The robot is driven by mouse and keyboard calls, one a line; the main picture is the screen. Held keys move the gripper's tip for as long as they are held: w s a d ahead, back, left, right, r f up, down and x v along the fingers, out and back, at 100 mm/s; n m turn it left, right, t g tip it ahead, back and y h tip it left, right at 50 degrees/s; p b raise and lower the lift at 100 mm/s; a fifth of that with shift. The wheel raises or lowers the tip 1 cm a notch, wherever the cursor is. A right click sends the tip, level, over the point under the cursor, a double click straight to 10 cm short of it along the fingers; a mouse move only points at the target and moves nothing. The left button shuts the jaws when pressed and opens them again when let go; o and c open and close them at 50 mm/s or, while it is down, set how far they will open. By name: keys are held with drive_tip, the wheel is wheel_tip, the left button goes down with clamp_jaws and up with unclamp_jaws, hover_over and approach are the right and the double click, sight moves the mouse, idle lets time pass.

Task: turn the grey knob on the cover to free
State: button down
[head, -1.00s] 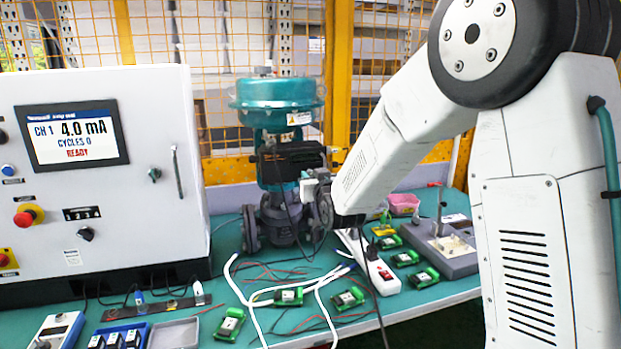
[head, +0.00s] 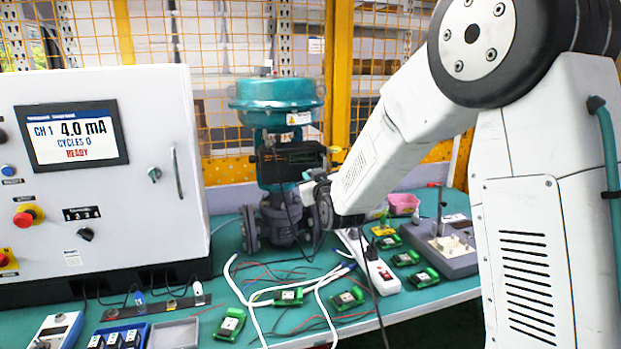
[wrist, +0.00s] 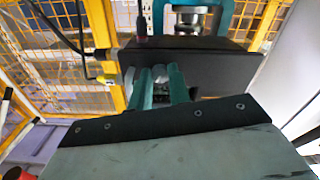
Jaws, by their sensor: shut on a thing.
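The black positioner box (head: 289,160), whose cover carries the knob, sits on the valve below its teal actuator (head: 275,100). In the wrist view the box (wrist: 215,68) fills the upper middle, slightly tilted. My gripper (wrist: 161,76) has its two teal fingers against the box face, shut on a small grey part between them, which I take for the grey knob (wrist: 158,72). Most of the knob is hidden by the fingers, so its pointer and any cover marks cannot be read. In the head view my wrist is at the lower right of the box, and the fingertips are hard to see.
A dark cable and connector (wrist: 103,54) leave the box's left side in the wrist view. A control cabinet (head: 100,180) stands at left, its screen showing 4.0 mA and READY. Cables, green boards and a white power strip (head: 378,272) lie on the teal bench.

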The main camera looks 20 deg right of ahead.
drive_tip(key=shift+n, duration=7.6)
drive_tip(key=c, duration=1.6)
unclamp_jaws()
drive_tip(key=s, duration=0.8)
